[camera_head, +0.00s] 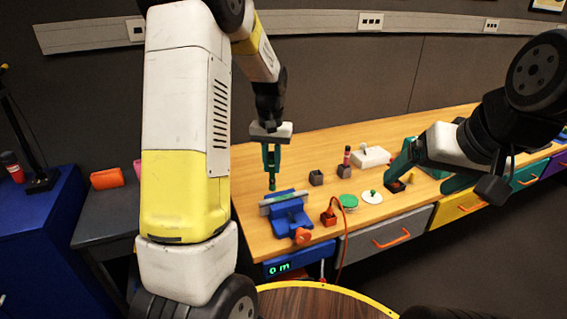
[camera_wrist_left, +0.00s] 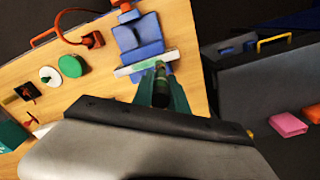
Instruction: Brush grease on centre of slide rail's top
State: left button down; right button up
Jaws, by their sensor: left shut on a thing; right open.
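The slide rail is a pale grey bar (camera_head: 284,203) lying across a blue vise (camera_head: 291,223) at the left end of the bench. In the left wrist view the rail (camera_wrist_left: 134,68) shows a pale green patch on its top near the middle. My left gripper (camera_head: 271,172) is above the rail, pointing down, its teal fingers shut on a slim dark green thing, seemingly the brush (camera_wrist_left: 161,84). The brush's lower end is close to the rail; I cannot tell whether it touches. My right gripper (camera_head: 396,178) is open, low over the bench at the right.
A red block with an orange cable (camera_head: 328,219), a green disc (camera_head: 348,201) and a white disc (camera_head: 372,198) lie right of the vise. The vise's orange handle (camera_head: 303,236) faces the front edge.

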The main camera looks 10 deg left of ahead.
aim_at(272, 153)
pick_arm(q)
jog(key=shift+r, duration=1.95)
